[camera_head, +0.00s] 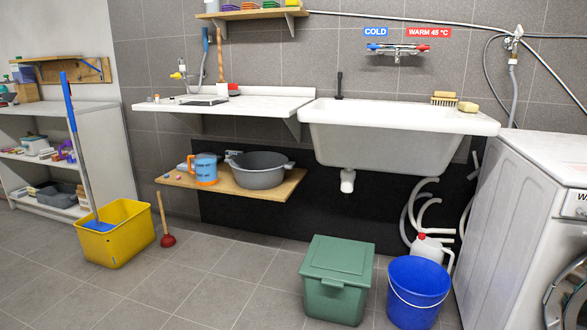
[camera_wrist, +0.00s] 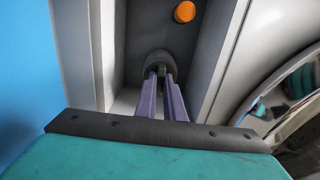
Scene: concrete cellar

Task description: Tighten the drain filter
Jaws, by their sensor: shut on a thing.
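The drain filter (camera_wrist: 157,60) is a dark round knob inside a dark recess of the washing machine (camera_head: 505,215). It shows only in the wrist view. My gripper (camera_wrist: 161,74) reaches into the recess, its two purple fingers close together and shut on the filter's grip. The fingers hide part of the knob, and I cannot tell how far it is turned. An orange round cap (camera_wrist: 184,12) sits in the recess beyond the filter. My gripper is not in the head view.
A blue surface, apparently the blue bucket (camera_head: 418,290), fills the left of the wrist view. The washing machine's shiny door ring (camera_wrist: 285,105) is close on the right. A green bin (camera_head: 337,278) and a white jug (camera_head: 428,248) stand near the bucket. Floor at the left front is clear.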

